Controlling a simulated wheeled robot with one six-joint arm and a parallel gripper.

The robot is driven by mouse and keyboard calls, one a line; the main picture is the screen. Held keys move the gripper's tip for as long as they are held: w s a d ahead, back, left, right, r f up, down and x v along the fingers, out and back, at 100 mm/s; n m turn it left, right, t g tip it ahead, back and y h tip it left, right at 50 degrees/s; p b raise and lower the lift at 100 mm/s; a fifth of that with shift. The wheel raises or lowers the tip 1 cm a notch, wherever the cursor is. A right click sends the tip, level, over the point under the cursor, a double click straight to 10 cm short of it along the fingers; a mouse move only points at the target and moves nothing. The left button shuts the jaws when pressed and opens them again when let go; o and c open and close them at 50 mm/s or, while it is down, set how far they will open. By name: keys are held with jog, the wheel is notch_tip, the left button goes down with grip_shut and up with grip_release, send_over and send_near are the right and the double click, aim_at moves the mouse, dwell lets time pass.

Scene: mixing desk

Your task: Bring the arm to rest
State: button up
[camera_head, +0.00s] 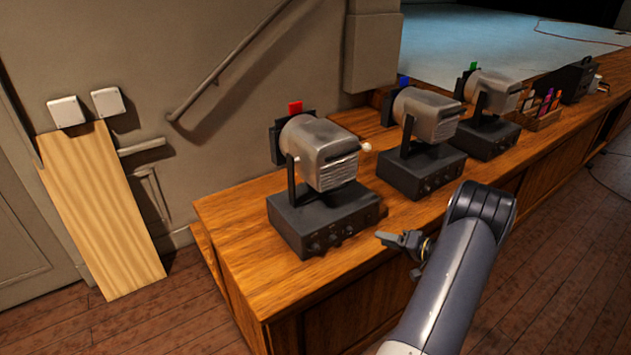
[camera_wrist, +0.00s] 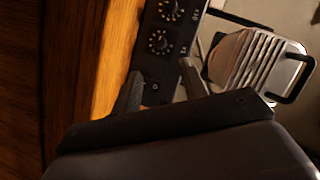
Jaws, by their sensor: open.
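My gripper (camera_head: 402,240) is in front of the desk's near edge, between the nearest lamp unit and the middle one. In the wrist view my gripper (camera_wrist: 160,92) has its two fingers apart with nothing between them. Beyond the fingertips is a dark control box with round knobs (camera_wrist: 158,42) and a ribbed metal lamp head (camera_wrist: 262,62). My arm comes in from the lower right of the head view and hides part of the desk front.
The wooden desk (camera_head: 240,265) carries the near lamp (camera_head: 325,150) with a red tab, the middle lamp (camera_head: 425,115) with a blue tab, and the far lamp (camera_head: 495,90) with a green tab. A small rack (camera_head: 537,117) stands farther right. A wooden board (camera_head: 95,210) leans at left.

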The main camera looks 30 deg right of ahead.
aim_at(353, 231)
jog(key=p+x, duration=0.2)
jog(key=x, duration=0.8)
jog(key=shift+w+a, duration=0.1)
jog(key=shift+w, duration=0.05)
jog(key=shift+f, duration=0.1)
